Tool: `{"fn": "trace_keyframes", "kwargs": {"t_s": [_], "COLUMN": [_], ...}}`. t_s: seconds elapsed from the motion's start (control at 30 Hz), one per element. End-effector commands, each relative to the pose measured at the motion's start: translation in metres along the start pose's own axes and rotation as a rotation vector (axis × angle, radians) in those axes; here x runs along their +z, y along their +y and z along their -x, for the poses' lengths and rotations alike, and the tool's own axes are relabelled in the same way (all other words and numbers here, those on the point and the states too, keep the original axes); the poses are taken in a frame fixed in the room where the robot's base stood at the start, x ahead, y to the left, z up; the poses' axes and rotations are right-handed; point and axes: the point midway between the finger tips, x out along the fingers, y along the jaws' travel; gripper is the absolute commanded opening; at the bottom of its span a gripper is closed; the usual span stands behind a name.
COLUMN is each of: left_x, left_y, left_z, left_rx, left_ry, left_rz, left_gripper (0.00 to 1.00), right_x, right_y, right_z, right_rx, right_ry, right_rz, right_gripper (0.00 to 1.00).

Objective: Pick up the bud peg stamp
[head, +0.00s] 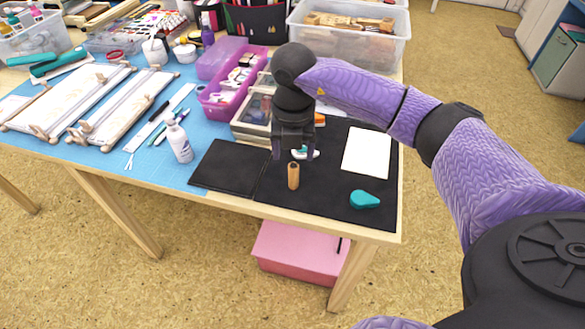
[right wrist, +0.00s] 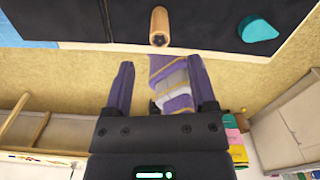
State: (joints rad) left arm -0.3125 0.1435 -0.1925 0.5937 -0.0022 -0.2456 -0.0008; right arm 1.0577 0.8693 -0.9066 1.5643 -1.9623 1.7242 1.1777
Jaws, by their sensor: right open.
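In the right wrist view, the peg (right wrist: 159,27) shows at the top centre with a dark end, beyond the fingertips. My right gripper (head: 293,153) points down, open and empty, close to the peg. Its two purple fingers (right wrist: 163,80) are spread apart in the wrist view. My left gripper is out of view.
A teal drop-shaped object (head: 364,200) and a white sheet (head: 367,152) lie right of the peg. A small white and teal item (head: 312,153) is partly hidden behind the gripper. A black pad (head: 228,166) lies left. Pink boxes (head: 228,98) and a white bottle (head: 179,142) stand farther left.

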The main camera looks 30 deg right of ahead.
Motion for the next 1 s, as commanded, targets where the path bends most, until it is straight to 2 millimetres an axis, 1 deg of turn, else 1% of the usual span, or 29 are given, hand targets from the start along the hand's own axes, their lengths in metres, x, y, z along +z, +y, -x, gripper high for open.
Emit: {"fn": "trace_keyframes", "kwargs": {"t_s": [0.03,0.17,0.27,0.33,0.4,0.53,0.57,0.6,0.67,0.7,0.77,0.8,0.9,1.0], "left_x": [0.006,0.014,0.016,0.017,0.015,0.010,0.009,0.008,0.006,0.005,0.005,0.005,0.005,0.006], "left_y": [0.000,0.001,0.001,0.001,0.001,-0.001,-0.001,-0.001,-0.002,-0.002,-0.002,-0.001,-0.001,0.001], "left_z": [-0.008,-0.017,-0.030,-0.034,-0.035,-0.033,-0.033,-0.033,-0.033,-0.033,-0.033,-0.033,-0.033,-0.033], "left_rx": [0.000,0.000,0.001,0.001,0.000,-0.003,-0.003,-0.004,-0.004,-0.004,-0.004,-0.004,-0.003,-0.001], "left_ry": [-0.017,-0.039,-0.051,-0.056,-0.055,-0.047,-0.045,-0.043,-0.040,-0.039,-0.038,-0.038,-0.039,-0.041], "left_rz": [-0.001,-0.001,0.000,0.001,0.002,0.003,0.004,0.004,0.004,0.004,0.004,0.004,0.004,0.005], "left_gripper": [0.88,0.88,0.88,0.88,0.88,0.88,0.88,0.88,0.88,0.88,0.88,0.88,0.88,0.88], "right_x": [0.000,0.003,0.006,0.006,0.006,0.006,0.006,0.006,0.006,0.006,0.006,0.006,0.006,0.006], "right_y": [0.000,0.000,-0.001,-0.001,-0.001,-0.001,-0.001,-0.001,-0.001,-0.001,-0.001,-0.001,-0.001,-0.001], "right_z": [-0.016,-0.035,-0.058,-0.069,-0.072,-0.069,-0.068,-0.068,-0.068,-0.068,-0.068,-0.068,-0.068,-0.068], "right_rx": [-0.003,-0.001,-0.001,-0.001,0.002,0.003,0.003,0.003,0.003,0.003,0.003,0.003,0.003,0.003], "right_ry": [0.005,0.004,0.006,0.006,0.003,0.002,0.002,0.002,0.002,0.002,0.002,0.002,0.002,0.003], "right_rz": [0.000,-0.001,-0.001,0.000,0.001,0.001,0.001,0.001,0.001,0.001,0.001,0.001,0.001,0.001], "right_gripper": [0.73,0.73,0.73,0.73,0.73,0.73,0.71,0.62,0.50,0.41,0.29,0.20,0.00,0.00]}}
